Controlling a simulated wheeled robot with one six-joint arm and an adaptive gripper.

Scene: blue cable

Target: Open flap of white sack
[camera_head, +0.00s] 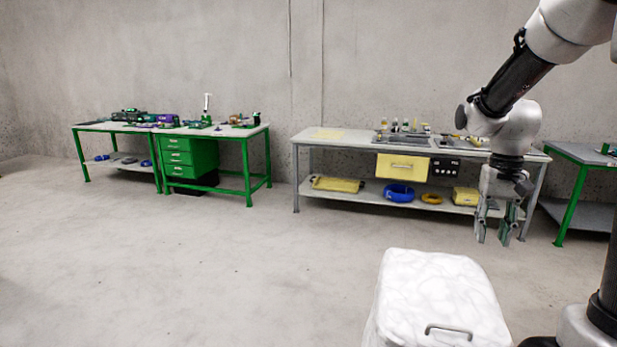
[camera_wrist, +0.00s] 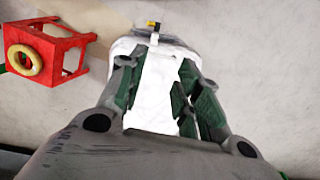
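The white sack (camera_head: 437,288) stands on the floor at the bottom of the head view. Its top is pale and rounded, and a grey metal handle (camera_head: 449,329) lies near its front edge; I cannot make out a separate flap edge. My gripper (camera_head: 498,236) hangs pointing down, above and apart from the sack, to its upper right in the head view. Its fingers are spread with nothing between them. In the wrist view, the white sack (camera_wrist: 158,85) shows beyond and between the open fingers of my gripper (camera_wrist: 160,76).
A grey workbench (camera_head: 322,147) with a yellow drawer (camera_head: 402,168) stands along the back wall. Green-framed tables (camera_head: 248,163) stand at the left. The wrist view shows a red stool (camera_wrist: 40,47) with a yellow ring (camera_wrist: 22,61). Open floor lies left of the sack.

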